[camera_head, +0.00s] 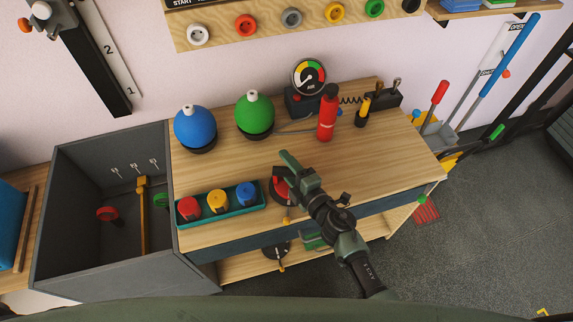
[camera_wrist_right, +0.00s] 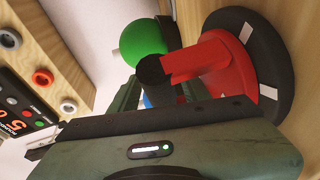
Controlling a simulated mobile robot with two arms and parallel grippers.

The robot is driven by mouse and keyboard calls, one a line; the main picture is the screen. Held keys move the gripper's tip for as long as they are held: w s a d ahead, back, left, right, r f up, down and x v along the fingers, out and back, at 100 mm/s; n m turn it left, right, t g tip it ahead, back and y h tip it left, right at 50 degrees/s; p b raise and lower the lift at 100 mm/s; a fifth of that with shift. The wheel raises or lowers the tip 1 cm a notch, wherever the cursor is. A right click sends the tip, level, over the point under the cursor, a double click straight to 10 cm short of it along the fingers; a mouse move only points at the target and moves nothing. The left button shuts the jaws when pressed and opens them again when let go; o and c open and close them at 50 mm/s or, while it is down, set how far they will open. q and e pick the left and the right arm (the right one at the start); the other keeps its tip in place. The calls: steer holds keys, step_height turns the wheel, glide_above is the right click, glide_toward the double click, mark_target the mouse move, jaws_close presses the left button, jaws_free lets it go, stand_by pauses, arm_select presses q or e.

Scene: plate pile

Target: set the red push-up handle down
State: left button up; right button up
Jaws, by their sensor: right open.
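The red push-up handle (camera_head: 280,188) stands on its dark round base on the wooden bench top, right of the teal tray, partly hidden by my right gripper. In the right wrist view its red body (camera_wrist_right: 205,62) joins a black base with white marks, resting on the wood. Its black grip end (camera_wrist_right: 153,70) lies close to my gripper's fingers. My right gripper (camera_head: 284,170) is open and just above the handle; whether its fingers touch the handle I cannot tell. My left gripper is out of view.
The teal tray (camera_head: 262,204) holds red, yellow and blue items. Blue (camera_head: 194,126) and green (camera_head: 254,115) balls, a gauge (camera_head: 309,76) and a red cylinder (camera_head: 327,115) stand farther back. The bench's right part (camera_head: 395,150) is clear. A grey bin (camera_head: 65,240) stands left.

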steer(key=v, duration=1.2)
stand_by(0.8)
